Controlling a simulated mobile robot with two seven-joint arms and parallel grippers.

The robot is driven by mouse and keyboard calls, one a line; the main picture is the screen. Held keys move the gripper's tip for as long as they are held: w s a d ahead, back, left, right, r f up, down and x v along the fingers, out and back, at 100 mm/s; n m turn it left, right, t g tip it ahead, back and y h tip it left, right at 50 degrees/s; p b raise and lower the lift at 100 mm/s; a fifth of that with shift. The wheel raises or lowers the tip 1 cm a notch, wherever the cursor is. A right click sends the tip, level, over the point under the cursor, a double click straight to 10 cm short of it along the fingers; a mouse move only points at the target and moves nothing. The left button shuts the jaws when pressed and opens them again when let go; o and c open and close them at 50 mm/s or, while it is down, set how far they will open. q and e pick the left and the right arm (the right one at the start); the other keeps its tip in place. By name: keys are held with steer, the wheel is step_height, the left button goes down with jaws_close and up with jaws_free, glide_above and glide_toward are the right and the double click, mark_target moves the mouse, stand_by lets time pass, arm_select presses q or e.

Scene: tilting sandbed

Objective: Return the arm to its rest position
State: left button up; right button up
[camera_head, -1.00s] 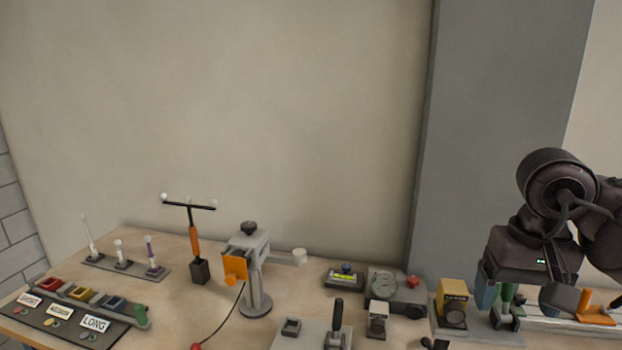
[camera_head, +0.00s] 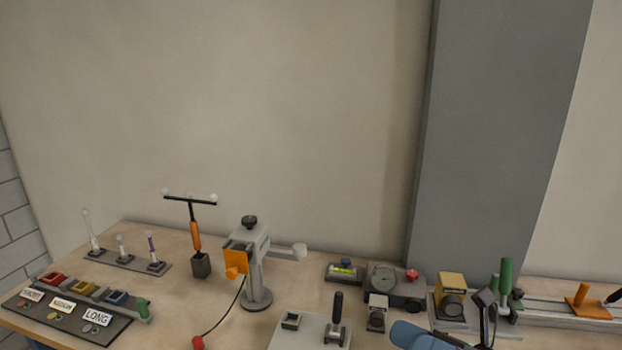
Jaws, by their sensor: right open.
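My right gripper (camera_head: 452,326) shows only in part at the bottom edge, right of centre. Its jaws are open, with a blue-grey part on the left and a dark part on the right. I see nothing held between them. It overlaps the front of the base with the yellow block (camera_head: 451,290) in the picture; I cannot tell whether they touch. My left gripper is not in view.
The wooden bench (camera_head: 180,312) carries a grey stand (camera_head: 257,272), a dial unit (camera_head: 384,280), a green handle (camera_head: 505,280), a rail with an orange piece (camera_head: 582,296) and a labelled tray (camera_head: 62,326). The wall area above is clear.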

steer(key=w+d+f+m+t+h, duration=0.1)
steer(key=d+f+m+t+h, duration=0.45)
steer(key=m, duration=0.75)
steer(key=d+f+m+t+h, duration=0.3)
steer(key=f+m+t+h, duration=0.55)
steer(key=m, duration=0.55)
steer(key=s+d+f+m+g+h, duration=0.2)
steer(key=s+f+m, duration=0.4)
steer(key=f, duration=0.3)
steer(key=s+d+f+m+g+h, duration=0.3)
steer(key=s+f+m+g+h, duration=0.2)
steer(key=f+m, duration=0.4)
steer(key=shift+s+f+g, duration=0.35)
steer(key=shift+s+g, duration=0.25)
steer(key=shift+s, duration=0.2)
